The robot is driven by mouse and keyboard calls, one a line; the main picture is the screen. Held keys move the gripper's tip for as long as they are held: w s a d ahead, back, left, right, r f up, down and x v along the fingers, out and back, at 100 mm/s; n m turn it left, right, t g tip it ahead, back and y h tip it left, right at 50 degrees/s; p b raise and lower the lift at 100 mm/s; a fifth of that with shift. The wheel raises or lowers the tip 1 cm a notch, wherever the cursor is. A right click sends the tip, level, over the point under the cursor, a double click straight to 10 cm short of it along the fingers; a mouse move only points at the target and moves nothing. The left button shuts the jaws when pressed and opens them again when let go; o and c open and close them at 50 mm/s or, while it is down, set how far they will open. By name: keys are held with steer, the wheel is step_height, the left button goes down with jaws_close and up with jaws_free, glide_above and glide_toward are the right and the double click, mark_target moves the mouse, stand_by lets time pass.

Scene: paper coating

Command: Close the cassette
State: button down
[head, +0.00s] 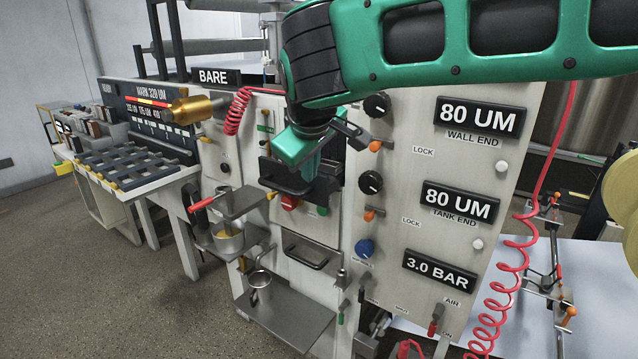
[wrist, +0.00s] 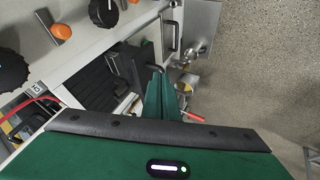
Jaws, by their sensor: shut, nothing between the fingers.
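The cassette (head: 284,178) is a dark, drawer-like unit with a black bar handle on the pale machine front. It appears to stick out from its opening, but my gripper hides part of it. In the wrist view the dark ribbed unit (wrist: 100,80) lies left of my fingers. My gripper (head: 308,170) is shut and empty, pointing down at the cassette's front in the head view. In the wrist view its green fingers (wrist: 160,92) are together beside a black handle bar (wrist: 138,70). I cannot tell whether they touch it.
Below are red and green buttons, a grey shelf (head: 240,201) with a red-handled lever (head: 207,202), and a lower tray (head: 284,318). Black knobs (head: 371,182) and orange-tipped levers stand to the right. A coiled red hose (head: 237,112) hangs at upper left.

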glide_toward(317, 195)
step_height(317, 195, down, 3)
steer(key=w, duration=0.1)
steer(key=shift+w+f, duration=0.2)
steer(key=shift+w, duration=0.5)
